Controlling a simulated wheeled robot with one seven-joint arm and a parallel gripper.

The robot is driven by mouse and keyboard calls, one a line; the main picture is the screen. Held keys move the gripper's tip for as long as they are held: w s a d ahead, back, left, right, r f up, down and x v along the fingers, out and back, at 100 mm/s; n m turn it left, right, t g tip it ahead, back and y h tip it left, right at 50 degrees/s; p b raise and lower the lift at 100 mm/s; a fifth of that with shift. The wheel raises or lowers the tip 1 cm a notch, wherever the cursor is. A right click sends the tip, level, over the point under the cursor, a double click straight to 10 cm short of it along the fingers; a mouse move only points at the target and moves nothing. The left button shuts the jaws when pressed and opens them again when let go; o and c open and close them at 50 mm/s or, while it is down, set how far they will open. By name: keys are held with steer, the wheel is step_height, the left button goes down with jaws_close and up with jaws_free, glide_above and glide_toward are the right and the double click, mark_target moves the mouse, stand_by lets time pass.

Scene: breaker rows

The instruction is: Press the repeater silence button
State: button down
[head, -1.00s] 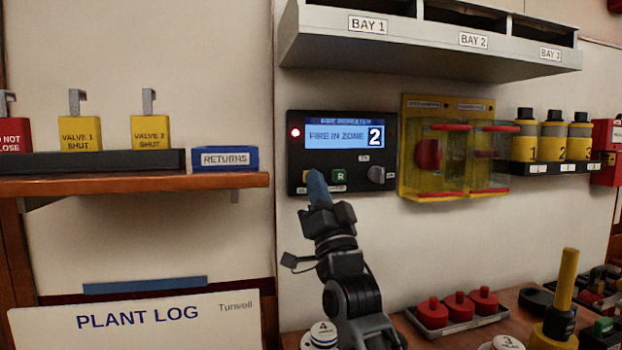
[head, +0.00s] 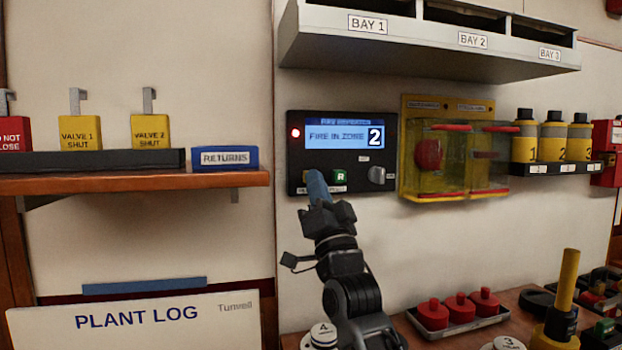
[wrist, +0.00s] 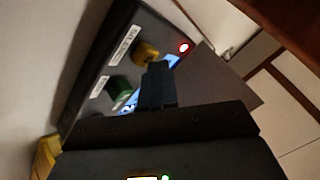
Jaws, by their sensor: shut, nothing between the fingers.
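The fire repeater panel (head: 296,155) is a black box on the wall with a lit blue screen reading FIRE IN ZONE 2 and a red light at its left. The yellow silence button (wrist: 146,51) shows in the wrist view, just past my fingertips, next to a label that reads like SILENCE. In the head view my gripper (head: 317,182) is in front of that button and mostly hides it. My gripper is shut and empty, its blue-tipped fingers at or very near the button. I cannot tell whether they touch. A green R button (head: 339,176) sits to the right.
A grey knob (head: 377,175) is at the panel's right. Yellow boxes with clear covers (head: 448,160) hang right of the panel. The bay shelf (head: 430,50) juts out above. A wooden shelf (head: 130,182) with tags is at left. Red-knobbed items (head: 459,306) stand below.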

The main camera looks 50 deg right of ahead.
steer(key=shift+s+a, duration=0.1)
steer(key=s+a, duration=0.1)
steer(key=s+a+p, duration=0.1)
steer(key=s, duration=0.1)
steer(key=s+a+p, duration=0.1)
steer(key=shift+s+a, duration=0.1)
steer(key=shift+s, duration=0.3)
stand_by(1.0)
